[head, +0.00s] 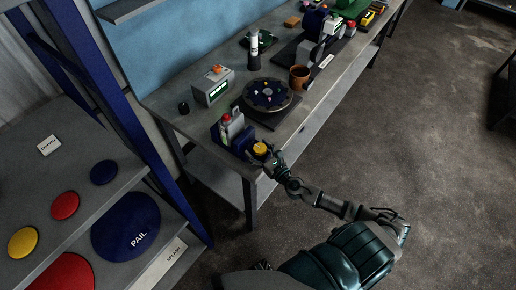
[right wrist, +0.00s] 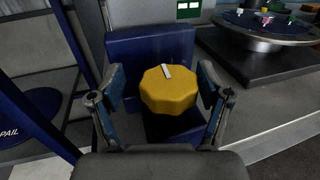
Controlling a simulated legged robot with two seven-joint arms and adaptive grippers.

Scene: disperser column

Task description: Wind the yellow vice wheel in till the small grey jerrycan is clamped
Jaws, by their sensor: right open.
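The yellow vice wheel (right wrist: 169,90) has a scalloped rim and a white mark on its face, pointing up and slightly left. In the head view the wheel (head: 260,149) is at the near corner of the bench. My right gripper (right wrist: 162,98) is open, with one finger on each side of the wheel; I cannot tell whether either touches it. It also shows in the head view (head: 268,160). The blue vice (right wrist: 150,50) stands behind the wheel. A small grey jerrycan (head: 231,127) with a red top stands upright at the vice. My left gripper is not in view.
A dark turntable (head: 267,95) with small coloured pieces stands behind the vice on the bench (head: 172,104). A shelf rack with blue posts (head: 108,85) stands at the left. Open floor lies right.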

